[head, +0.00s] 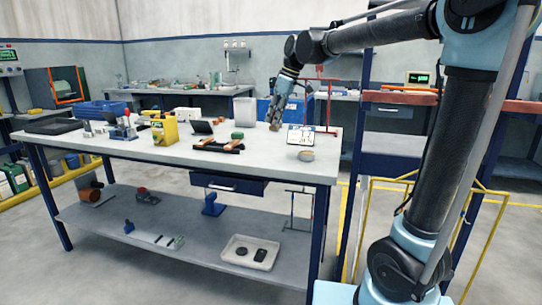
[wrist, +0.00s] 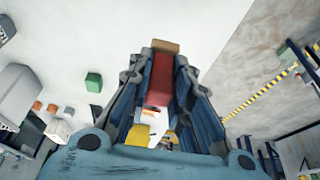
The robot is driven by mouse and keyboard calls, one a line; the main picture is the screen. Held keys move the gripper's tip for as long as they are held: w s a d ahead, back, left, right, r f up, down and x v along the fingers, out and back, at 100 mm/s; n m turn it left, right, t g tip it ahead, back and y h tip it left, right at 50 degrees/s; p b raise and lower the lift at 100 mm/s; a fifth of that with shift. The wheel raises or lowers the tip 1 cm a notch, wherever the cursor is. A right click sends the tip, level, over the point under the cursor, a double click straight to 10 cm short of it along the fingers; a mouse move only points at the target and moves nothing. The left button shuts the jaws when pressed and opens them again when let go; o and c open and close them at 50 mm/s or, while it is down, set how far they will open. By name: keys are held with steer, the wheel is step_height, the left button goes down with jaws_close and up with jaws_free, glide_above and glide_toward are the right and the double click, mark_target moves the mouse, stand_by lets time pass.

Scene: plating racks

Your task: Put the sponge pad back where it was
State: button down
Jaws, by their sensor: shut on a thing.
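My gripper (head: 275,122) is low over the right part of the white worktable (head: 150,150), near its back edge. In the wrist view, my gripper (wrist: 160,65) is shut on a red block with a tan end, which looks like the sponge pad (wrist: 160,88). The pad lies between the two dark fingers, its tan end at the fingertips. In the head view the pad is too small to make out clearly. I cannot tell whether it touches the tabletop.
A small green block (head: 237,135) stands left of my gripper, behind orange-handled tools (head: 217,145). A white panel (head: 301,137) and a small round dish (head: 306,155) are to the right. A yellow object (head: 164,129) stands farther left. Bare tabletop lies in front.

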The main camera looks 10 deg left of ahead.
mark_target(273, 129)
steer(key=x, duration=0.2)
steer(key=d+x, duration=0.1)
steer(key=x, duration=0.1)
steer(key=shift+s+a+f, duration=0.1)
steer(key=shift+s+f, duration=0.05)
steer(key=shift+f, duration=2.95)
steer(key=c, duration=1.5)
jaws_free()
steer(key=shift+o, duration=0.2)
steer(key=v, duration=1.2)
steer(key=shift+s, duration=0.1)
